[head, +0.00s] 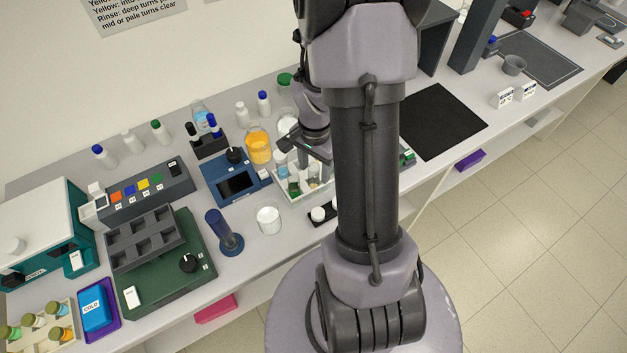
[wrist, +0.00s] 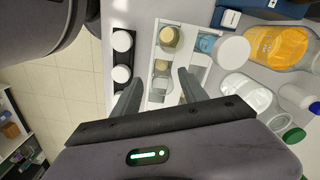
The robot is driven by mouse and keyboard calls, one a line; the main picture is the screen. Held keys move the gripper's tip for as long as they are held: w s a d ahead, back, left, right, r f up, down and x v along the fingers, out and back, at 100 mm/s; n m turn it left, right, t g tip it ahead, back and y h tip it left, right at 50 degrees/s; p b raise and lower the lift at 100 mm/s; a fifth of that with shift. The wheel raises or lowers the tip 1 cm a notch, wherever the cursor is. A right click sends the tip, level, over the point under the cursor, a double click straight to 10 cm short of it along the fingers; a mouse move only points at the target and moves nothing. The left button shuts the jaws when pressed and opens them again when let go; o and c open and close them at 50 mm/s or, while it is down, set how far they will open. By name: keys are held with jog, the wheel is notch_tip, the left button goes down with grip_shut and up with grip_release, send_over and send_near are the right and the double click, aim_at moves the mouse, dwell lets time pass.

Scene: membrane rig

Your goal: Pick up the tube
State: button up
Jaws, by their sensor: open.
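A white compartment tray (wrist: 148,48) holds several small tubes, one with a tan cap (wrist: 168,37) and another tan-topped one (wrist: 162,67) nearer my gripper. A clear, pale tube (wrist: 158,88) stands in the tray between my fingers. I cannot tell which tube the task means. My gripper (wrist: 158,84) is open over the tray, with a finger on each side of the near tubes and nothing visibly held. In the head view my gripper (head: 305,150) is above the tray (head: 292,196), and my arm hides part of the tray's right side.
Two white-capped jars (wrist: 122,56) stand in a black holder left of the tray in the wrist view. An orange bottle (wrist: 280,47), clear glassware (wrist: 245,93) and a white round lid (wrist: 231,51) crowd the right. A black mat (head: 440,120) is clear.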

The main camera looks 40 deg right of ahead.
aim_at(314, 179)
jog(key=f, duration=0.3)
jog(key=shift+w+a+f+b, duration=0.1)
jog(key=shift+w+f+b, duration=0.1)
jog(key=shift+f+b, duration=0.2)
jog(key=shift+r, duration=0.1)
grip_shut()
jog(key=shift+r, duration=0.1)
